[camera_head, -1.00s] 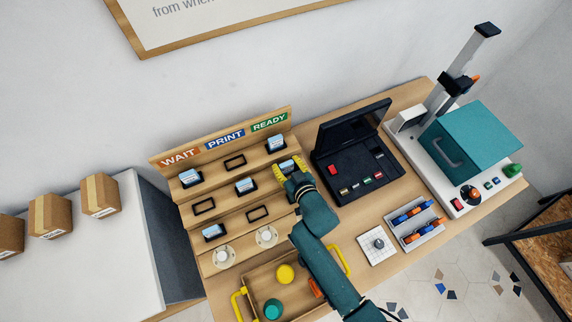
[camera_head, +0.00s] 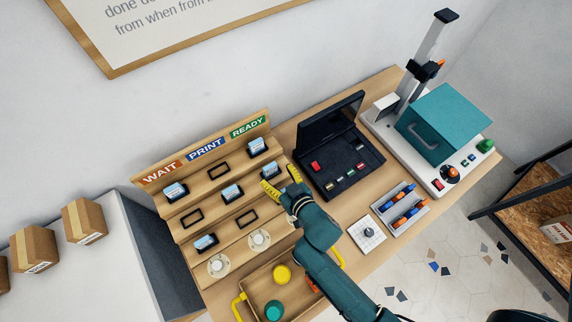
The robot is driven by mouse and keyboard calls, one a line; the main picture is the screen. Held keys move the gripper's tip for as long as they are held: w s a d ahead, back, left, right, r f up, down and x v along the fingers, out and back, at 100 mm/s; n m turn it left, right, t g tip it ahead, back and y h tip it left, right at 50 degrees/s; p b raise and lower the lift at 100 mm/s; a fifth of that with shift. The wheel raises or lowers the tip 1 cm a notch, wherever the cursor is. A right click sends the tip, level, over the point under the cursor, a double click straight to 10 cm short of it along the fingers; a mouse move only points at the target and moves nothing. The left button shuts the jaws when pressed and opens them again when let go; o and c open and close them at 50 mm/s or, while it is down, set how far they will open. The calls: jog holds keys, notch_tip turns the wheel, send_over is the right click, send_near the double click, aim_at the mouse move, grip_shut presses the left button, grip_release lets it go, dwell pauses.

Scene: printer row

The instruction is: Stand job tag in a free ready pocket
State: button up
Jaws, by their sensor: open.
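The wooden rack (camera_head: 212,206) has WAIT, PRINT and READY columns, each with three rows. In READY, one tag (camera_head: 257,147) stands in the top pocket and another job tag (camera_head: 269,170) stands in the middle pocket. My gripper (camera_head: 282,183) is open and empty, its yellow fingers apart just in front of and below the middle READY tag. The lowest READY pocket is hidden behind my gripper and arm. Other tags stand at WAIT top (camera_head: 175,190), PRINT middle (camera_head: 232,193) and WAIT bottom (camera_head: 205,243).
Empty pockets are PRINT top (camera_head: 219,170), WAIT middle (camera_head: 192,217) and PRINT bottom (camera_head: 247,219). A tray (camera_head: 246,289) with yellow handles lies in front, partly under my arm. A black case (camera_head: 350,165) with its lid up and a teal-boxed machine (camera_head: 442,128) stand right.

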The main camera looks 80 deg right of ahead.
jog(key=v, duration=0.6)
jog(key=shift+a, duration=0.15)
jog(key=shift+s+r, duration=0.1)
jog(key=shift+r, duration=0.05)
